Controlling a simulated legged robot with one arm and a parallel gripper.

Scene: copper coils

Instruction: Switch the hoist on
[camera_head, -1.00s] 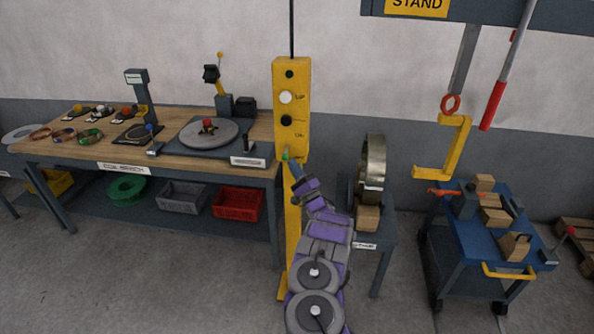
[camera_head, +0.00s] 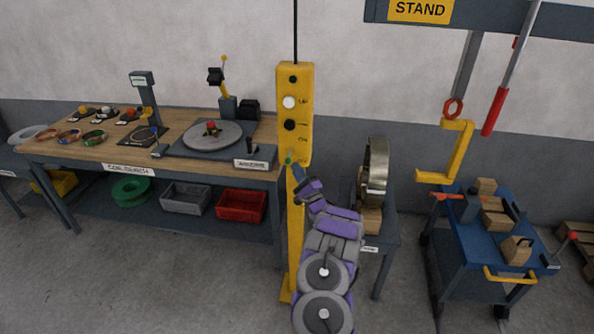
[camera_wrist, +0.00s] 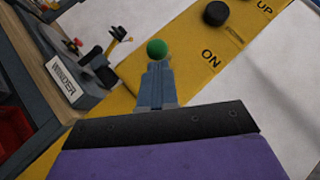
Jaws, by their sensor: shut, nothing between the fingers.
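The yellow hoist control box (camera_head: 295,145) hangs from a black cable in front of a yellow post. It carries a white button (camera_head: 289,102) and a black button (camera_head: 290,125). In the wrist view a green button (camera_wrist: 157,49) stands beside the word ON on the yellow face (camera_wrist: 190,62). My gripper (camera_head: 290,164) is shut and empty, at the lower end of the box. In the wrist view my fingertips (camera_wrist: 156,66) are right at the green button and partly cover it. I cannot tell whether they touch or press it.
A wooden workbench (camera_head: 60,145) with a grey turntable (camera_head: 205,135) stands left. A small stand with a metal coil (camera_head: 377,172) is just right of my arm. A yellow C-hook (camera_head: 459,150) hangs above a blue cart (camera_head: 478,232) with wooden blocks. Floor between stand and cart is clear.

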